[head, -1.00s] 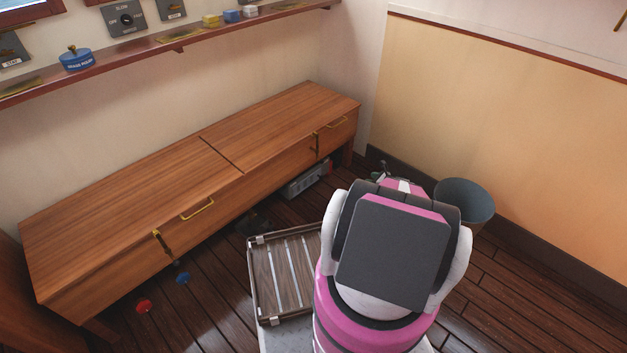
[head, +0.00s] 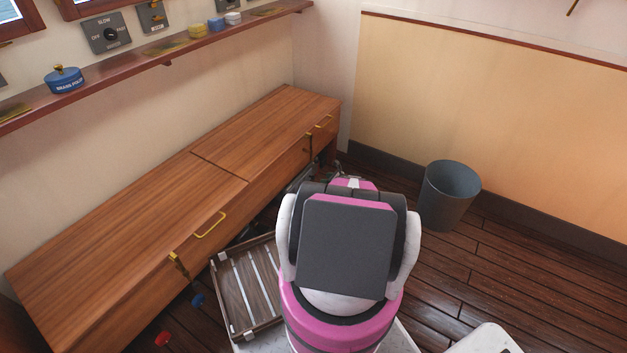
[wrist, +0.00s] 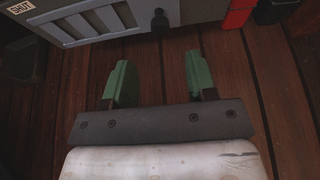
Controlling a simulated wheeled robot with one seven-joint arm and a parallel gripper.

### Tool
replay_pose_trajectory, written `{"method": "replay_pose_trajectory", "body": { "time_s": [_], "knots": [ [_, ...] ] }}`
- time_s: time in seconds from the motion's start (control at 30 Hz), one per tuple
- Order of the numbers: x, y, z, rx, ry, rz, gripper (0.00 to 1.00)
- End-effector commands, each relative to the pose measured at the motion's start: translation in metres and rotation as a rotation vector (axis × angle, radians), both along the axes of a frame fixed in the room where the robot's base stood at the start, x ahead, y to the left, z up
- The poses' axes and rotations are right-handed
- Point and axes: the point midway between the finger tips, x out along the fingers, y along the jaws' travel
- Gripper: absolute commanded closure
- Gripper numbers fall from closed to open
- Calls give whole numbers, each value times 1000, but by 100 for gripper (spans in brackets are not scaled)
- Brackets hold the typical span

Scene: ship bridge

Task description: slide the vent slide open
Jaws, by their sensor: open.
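The vent (wrist: 95,22) is a grey slatted panel along the top of the wrist view, with a "SHUT" label (wrist: 20,7) at its left. A dark knob (wrist: 159,20) stands out at the panel's lower right part. My gripper (wrist: 160,84) is open and empty, its two green fingers apart and pointing toward the panel. The knob lies ahead of the gap between the fingers, apart from both. In the head view a bit of the grey vent (head: 300,178) shows low under the bench; my arm hides the rest and most of the gripper.
The wooden bench (head: 180,205) runs along the left wall above the vent. A slatted wooden crate (head: 246,290) lies left of my arm. A grey bin (head: 449,195) stands at the right wall. A red block (wrist: 238,12) and a black one sit right of the vent.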

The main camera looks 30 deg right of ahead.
Motion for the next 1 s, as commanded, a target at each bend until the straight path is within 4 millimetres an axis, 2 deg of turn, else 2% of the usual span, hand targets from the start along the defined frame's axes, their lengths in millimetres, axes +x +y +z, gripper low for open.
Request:
{"method": "replay_pose_trajectory", "body": {
  "time_s": [0.03,0.2,0.4,0.6,0.87,0.97,1.0],
  "knots": [
    [10,4,-5,0,0,1,48],
    [34,19,-17,0,0,2,48],
    [54,30,-26,0,0,0,48],
    [62,36,-30,-1,0,0,48],
    [62,37,-30,0,0,0,48],
    [62,37,-30,0,0,0,77],
    [62,36,-30,0,0,0,90]
  ]
}}
